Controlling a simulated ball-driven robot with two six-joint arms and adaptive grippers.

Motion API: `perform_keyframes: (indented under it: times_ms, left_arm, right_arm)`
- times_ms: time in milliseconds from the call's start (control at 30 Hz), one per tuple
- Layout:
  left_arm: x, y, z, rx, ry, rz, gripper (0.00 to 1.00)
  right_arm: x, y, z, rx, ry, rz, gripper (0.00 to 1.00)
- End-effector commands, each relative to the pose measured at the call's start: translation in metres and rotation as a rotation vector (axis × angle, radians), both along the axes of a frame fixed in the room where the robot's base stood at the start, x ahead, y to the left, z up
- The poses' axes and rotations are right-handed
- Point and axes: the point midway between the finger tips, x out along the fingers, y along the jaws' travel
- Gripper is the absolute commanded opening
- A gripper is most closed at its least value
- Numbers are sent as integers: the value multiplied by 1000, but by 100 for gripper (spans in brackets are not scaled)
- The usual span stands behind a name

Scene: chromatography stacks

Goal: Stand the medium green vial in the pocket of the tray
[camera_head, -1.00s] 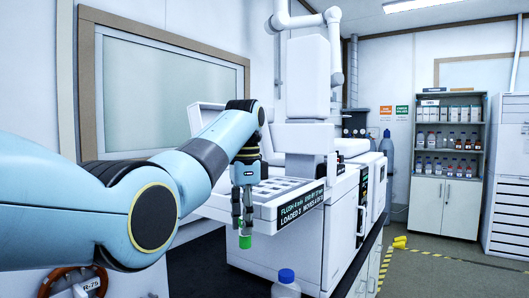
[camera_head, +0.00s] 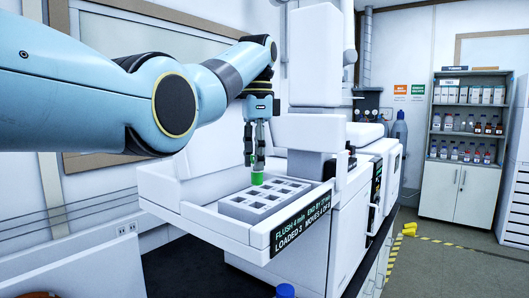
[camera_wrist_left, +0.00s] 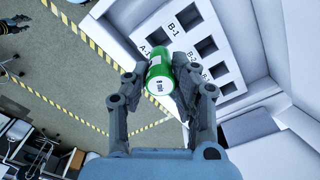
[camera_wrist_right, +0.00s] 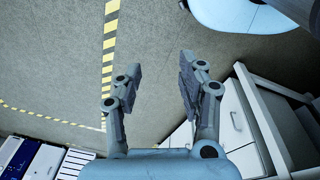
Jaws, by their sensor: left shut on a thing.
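The green vial (camera_head: 257,179) is upright in my left gripper (camera_head: 257,160), whose fingers are shut on it. The grey tray (camera_head: 238,213) with square pockets is below, on the white machine's shelf. In the head view the vial overlaps the tray's back edge; its exact height above the tray is hard to tell. In the left wrist view the green vial (camera_wrist_left: 159,75) with a white label sits between the fingers, beside the tray's pockets marked A and B (camera_wrist_left: 180,35). My right gripper (camera_wrist_right: 160,65) is open and empty in its own wrist view, and out of the head view.
The shelf has raised white walls and a black text panel (camera_head: 302,225) on its front. A blue cap (camera_head: 285,290) shows at the bottom edge.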

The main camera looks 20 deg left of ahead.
Motion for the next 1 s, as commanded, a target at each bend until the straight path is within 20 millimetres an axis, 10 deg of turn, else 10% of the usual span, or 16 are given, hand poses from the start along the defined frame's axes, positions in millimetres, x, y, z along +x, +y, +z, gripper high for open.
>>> perform_keyframes:
  times_ms: [433, 1000]
  left_arm:
    - [-1, 0, -25, 0, 2, 0, 0]
    - [0, 0, -42, 0, 0, 0, 0]
  right_arm:
    - [-39, 3, -2, 4, 55, -3, 40]
    - [-14, 5, -1, 6, 17, -2, 40]
